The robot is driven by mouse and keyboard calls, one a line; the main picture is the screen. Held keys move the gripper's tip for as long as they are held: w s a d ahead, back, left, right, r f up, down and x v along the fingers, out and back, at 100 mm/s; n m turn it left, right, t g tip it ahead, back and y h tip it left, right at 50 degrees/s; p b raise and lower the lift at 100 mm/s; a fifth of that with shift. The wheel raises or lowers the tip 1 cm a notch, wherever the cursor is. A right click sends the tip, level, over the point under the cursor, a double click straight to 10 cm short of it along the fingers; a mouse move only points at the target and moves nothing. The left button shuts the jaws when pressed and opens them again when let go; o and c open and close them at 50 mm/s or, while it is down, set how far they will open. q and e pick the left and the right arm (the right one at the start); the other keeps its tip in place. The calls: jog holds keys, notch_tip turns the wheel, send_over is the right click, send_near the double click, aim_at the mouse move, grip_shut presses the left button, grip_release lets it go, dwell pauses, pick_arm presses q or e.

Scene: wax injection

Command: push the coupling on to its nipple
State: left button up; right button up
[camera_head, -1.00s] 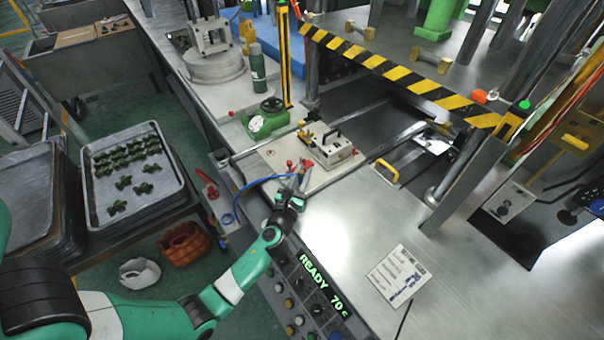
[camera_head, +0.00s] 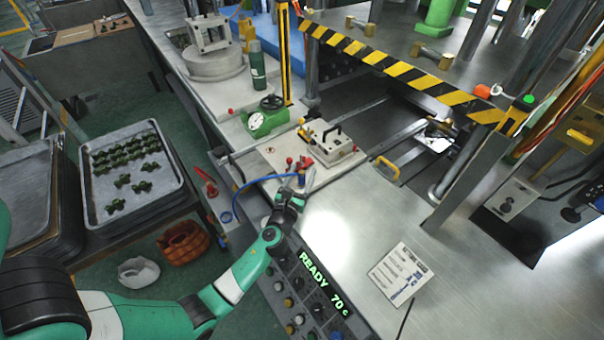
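My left gripper (camera_head: 299,181) is at the table's front edge, beside the wax die. Its fingers look spread, with a pale finger standing to the right of the hose end. The blue hose (camera_head: 262,178) arches from the lower left up to that spot. Its end, with the coupling (camera_head: 302,177), shows small between the fingers, close to the die's front corner. The nipple is hidden or too small to tell, so I cannot see whether the coupling sits on it. The die (camera_head: 333,146) is a pale metal block with a black handle and red knobs (camera_head: 303,163). My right gripper is not in view.
A green device with a dial (camera_head: 266,118) and a green bottle (camera_head: 257,66) stand behind the die. A yellow-black striped bar (camera_head: 399,73) crosses above the press opening. A printed card (camera_head: 401,273) lies on the clear table at right. A tray of green parts (camera_head: 134,176) is at left.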

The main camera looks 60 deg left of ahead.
pick_arm(q)
jog(key=p+v, duration=0.1)
jog(key=v, duration=1)
jog(key=shift+s+d, duration=0.25)
